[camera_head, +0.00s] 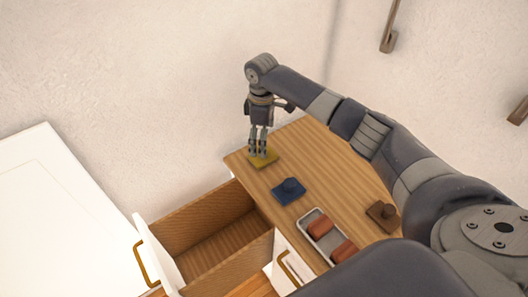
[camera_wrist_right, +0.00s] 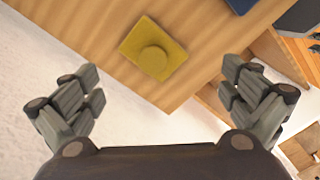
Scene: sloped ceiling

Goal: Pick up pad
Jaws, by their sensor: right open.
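A yellow pad (camera_head: 263,159) with a round knob on top lies on the wooden top at its far left corner. In the right wrist view the pad (camera_wrist_right: 152,50) sits ahead, between the lines of the fingers. My right gripper (camera_head: 260,152) is above the pad with its fingers pointing down. In the wrist view my right gripper (camera_wrist_right: 165,95) has its fingers spread wide, with nothing between them. A blue pad (camera_head: 289,191) and a brown pad (camera_head: 383,213), each with a knob, lie on the same top. My left gripper is not in view.
A grey tray (camera_head: 310,216) with reddish blocks stands on the wooden top (camera_head: 325,160). An open, empty drawer (camera_head: 205,240) with a brass handle is below to the left. A white surface (camera_head: 60,210) lies at the left. A wall is behind the top.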

